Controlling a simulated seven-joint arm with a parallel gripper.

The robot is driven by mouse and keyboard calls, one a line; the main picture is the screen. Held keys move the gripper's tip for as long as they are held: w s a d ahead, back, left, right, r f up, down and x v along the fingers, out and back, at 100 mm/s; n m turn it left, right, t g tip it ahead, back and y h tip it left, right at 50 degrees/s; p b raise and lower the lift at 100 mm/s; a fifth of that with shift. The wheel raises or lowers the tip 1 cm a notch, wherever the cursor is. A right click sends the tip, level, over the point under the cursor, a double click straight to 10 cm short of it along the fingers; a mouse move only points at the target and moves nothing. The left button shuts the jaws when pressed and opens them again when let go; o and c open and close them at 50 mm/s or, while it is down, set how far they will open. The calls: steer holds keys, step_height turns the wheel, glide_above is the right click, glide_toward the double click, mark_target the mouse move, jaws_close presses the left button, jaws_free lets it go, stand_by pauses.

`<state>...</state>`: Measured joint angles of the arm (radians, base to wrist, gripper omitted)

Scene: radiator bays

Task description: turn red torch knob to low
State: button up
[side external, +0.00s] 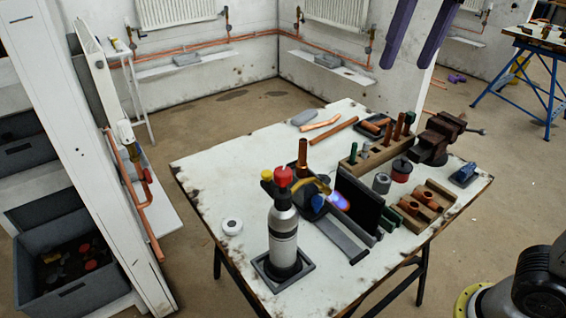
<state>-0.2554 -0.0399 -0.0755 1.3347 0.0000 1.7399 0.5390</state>
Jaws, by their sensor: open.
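The torch (283,235) is a grey and black gas cylinder standing upright on a dark square base near the front of the white worktable (205,170). A red knob (283,176) sits on its top. A smaller yellow knob (266,175) is just left of it. A brass-coloured nozzle (318,184) points right, and a blue-violet flame (340,201) burns at its end. I cannot read the red knob's setting. My gripper (408,67) shows as two purple fingers at the top edge, spread apart and empty. It is up and right of the torch, not touching it.
A dark upright panel (360,205) stands right of the flame. The table's left part is clear.

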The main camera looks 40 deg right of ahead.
steer(key=w+a+n+g, duration=0.1)
steer(key=w+a, duration=0.6)
steer(key=a, duration=0.1)
steer(key=n+g, duration=0.1)
glide_toward(283, 171)
step_height(283, 171, down, 9)
steer(key=shift+a+r, duration=0.15)
jaws_close()
